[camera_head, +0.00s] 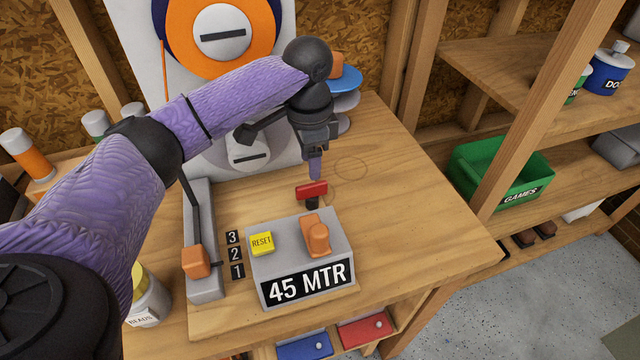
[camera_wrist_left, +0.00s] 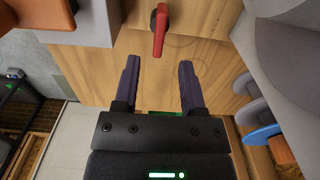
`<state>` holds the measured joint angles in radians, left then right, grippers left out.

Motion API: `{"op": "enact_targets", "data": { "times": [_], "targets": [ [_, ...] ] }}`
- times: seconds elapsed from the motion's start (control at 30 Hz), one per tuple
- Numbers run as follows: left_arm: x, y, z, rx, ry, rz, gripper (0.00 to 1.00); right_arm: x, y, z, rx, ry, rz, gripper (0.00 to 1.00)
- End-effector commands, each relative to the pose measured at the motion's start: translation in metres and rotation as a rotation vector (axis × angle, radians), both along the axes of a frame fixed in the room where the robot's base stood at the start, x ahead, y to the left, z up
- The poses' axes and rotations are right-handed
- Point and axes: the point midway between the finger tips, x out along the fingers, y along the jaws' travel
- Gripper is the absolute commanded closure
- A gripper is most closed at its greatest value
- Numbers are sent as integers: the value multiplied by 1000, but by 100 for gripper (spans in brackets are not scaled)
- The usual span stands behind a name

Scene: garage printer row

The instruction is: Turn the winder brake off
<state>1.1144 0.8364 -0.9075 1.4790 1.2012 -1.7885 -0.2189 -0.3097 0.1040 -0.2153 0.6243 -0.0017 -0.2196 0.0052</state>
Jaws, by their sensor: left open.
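The winder has a grey counter box (camera_head: 303,287) marked 45 MTR with a yellow RESET button (camera_head: 261,243) and an orange knob (camera_head: 316,236). Behind the box a red handle (camera_head: 312,190) stands on a short dark stem; it shows in the left wrist view (camera_wrist_left: 159,30) too. No label names the brake. At the left, an orange-gripped lever (camera_head: 196,262) stands in a grey slotted base beside the numbers 1, 2, 3. My left gripper (camera_head: 316,165) is open and empty, just behind and above the red handle. In the left wrist view the handle lies ahead, between the lines of the fingers (camera_wrist_left: 160,84), not between them.
A white panel with an orange spool (camera_head: 180,50) stands at the back. Blue and grey discs (camera_head: 345,82) sit right of my wrist. A bead jar (camera_head: 147,300) stands at the left. The bench's right side is clear. Shelves with a green bin (camera_head: 475,165) stand right.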

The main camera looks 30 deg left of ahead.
Motion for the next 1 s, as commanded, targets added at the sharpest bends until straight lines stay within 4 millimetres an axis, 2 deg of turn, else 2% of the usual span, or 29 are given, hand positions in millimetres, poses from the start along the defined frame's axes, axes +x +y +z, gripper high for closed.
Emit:
{"op": "enact_targets", "data": {
  "times": [0.03,0.1,0.23,0.37,0.6,0.67,0.87,1.0],
  "targets": [
    [0,0,-19,0,4,0,47,-3,-2,-10,-3,9,0,41],
    [-1,0,-36,1,4,0,47,-7,-5,-16,-10,18,1,41],
    [0,0,-59,1,2,0,47,-11,-16,-25,-28,30,3,41],
    [0,0,-68,0,0,0,47,-15,-23,-27,-39,40,2,41],
    [0,0,-68,0,-3,0,47,-17,-23,-26,-40,43,0,41],
    [0,0,-68,0,-3,0,58,-16,-22,-26,-39,42,0,41],
    [0,0,-68,0,-3,-1,100,-14,-20,-26,-35,37,0,41],
    [0,0,-68,0,-3,-1,100,-13,-19,-26,-33,33,2,41]
  ]
}}
